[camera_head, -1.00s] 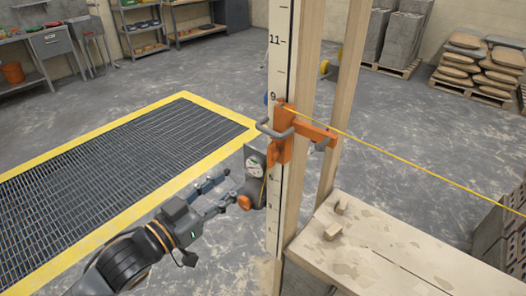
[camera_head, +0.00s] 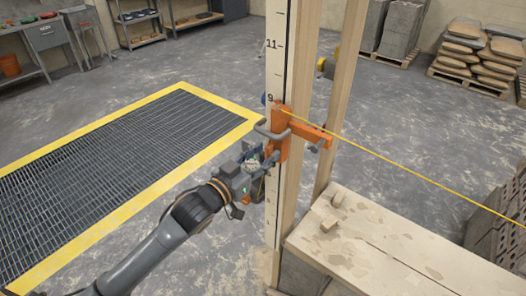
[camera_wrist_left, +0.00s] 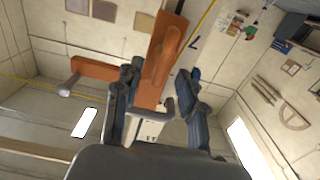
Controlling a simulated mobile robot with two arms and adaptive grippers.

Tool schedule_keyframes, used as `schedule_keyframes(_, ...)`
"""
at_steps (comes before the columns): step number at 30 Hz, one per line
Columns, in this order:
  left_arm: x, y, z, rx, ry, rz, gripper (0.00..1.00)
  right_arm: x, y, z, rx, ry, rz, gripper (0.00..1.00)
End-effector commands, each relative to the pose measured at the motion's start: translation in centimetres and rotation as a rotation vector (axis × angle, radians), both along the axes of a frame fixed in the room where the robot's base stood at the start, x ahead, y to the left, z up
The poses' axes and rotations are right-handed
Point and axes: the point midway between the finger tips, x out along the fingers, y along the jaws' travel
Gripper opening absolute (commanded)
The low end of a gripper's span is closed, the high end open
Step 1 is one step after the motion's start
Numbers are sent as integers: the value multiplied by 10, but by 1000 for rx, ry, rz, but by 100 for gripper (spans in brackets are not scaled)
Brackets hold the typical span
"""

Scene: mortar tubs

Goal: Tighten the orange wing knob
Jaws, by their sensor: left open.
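The orange clamp (camera_head: 281,122) is on the white numbered staff (camera_head: 276,60), with a grey bar handle (camera_head: 268,132) and an orange arm (camera_head: 310,130) to the right. The orange wing knob (camera_wrist_left: 166,50) appears as a raised, elongated ridge on the clamp in the left wrist view. My left gripper (camera_head: 266,155) is at the lower left of the clamp, hiding part of it. In the left wrist view the open fingers (camera_wrist_left: 163,95) stand on either side of the orange part. Contact cannot be told. My right gripper is out of view.
A yellow line (camera_head: 400,170) runs from the clamp toward the lower right. Wooden posts (camera_head: 345,80) stand beside the staff. A mortar-stained board (camera_head: 380,240) is at the lower right, near grey blocks (camera_head: 500,215). A yellow-edged floor grate (camera_head: 120,165) lies left.

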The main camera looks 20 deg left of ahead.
Motion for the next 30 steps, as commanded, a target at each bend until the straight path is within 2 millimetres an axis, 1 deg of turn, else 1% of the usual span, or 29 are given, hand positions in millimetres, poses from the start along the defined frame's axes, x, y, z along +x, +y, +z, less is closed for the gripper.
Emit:
schedule_keyframes(8,2,-1,-1,0,0,-1,40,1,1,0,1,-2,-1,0)
schedule_keyframes(9,2,-1,-1,0,0,-1,38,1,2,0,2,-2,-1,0)
schedule_keyframes(11,2,-1,-1,0,0,0,26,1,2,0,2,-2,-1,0)
schedule_keyframes(12,2,-1,-1,0,0,0,18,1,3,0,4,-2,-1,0)
schedule_keyframes(15,2,-1,-1,0,0,0,0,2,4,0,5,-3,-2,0)
schedule_keyframes(30,1,-1,-2,16,1,0,0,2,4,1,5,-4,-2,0)
